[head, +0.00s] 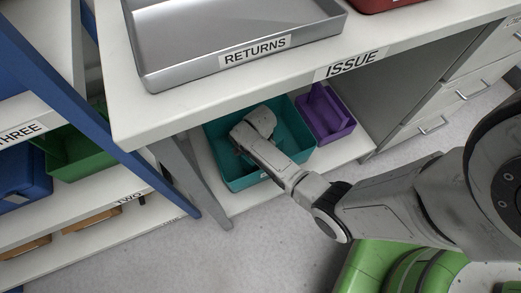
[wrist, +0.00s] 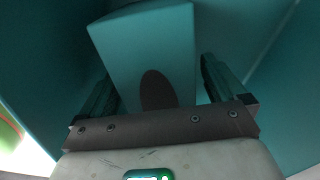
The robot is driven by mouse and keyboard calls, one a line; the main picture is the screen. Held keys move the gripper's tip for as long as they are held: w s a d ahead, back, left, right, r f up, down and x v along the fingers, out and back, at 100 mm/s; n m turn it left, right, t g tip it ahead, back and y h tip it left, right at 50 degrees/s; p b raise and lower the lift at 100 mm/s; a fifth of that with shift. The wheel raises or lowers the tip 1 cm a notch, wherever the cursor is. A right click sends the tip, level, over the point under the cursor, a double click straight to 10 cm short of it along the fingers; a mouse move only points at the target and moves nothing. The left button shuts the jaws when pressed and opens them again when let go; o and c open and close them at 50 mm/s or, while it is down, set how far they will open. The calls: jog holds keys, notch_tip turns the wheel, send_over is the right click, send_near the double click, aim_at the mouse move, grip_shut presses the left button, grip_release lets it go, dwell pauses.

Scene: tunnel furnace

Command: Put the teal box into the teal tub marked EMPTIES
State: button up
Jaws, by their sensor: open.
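The teal tub (head: 240,182) stands on the low shelf under the ISSUE counter. A small white label shows on its front wall, too small to read. My gripper (wrist: 158,78) reaches down into the tub, and my arm hides part of the inside. In the wrist view the teal box (wrist: 150,42) lies between my two fingers, which stand apart with a gap visible beside the box. Teal tub walls (wrist: 35,60) surround it there. The box cannot be made out in the head view. Whether it rests on the tub floor is unclear.
A purple bin (head: 325,115) stands right of the tub. Above is the counter (head: 200,108) with a grey RETURNS tray (head: 190,80). A blue rack (head: 75,95) with a green bin (head: 80,158) is at left, drawers (head: 430,125) at right.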

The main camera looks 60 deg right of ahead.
jog(key=shift+r, duration=0.1)
notch_tip(320, 180, up, 11)
jog(key=p, duration=0.5)
jog(key=shift+f, duration=0.2)
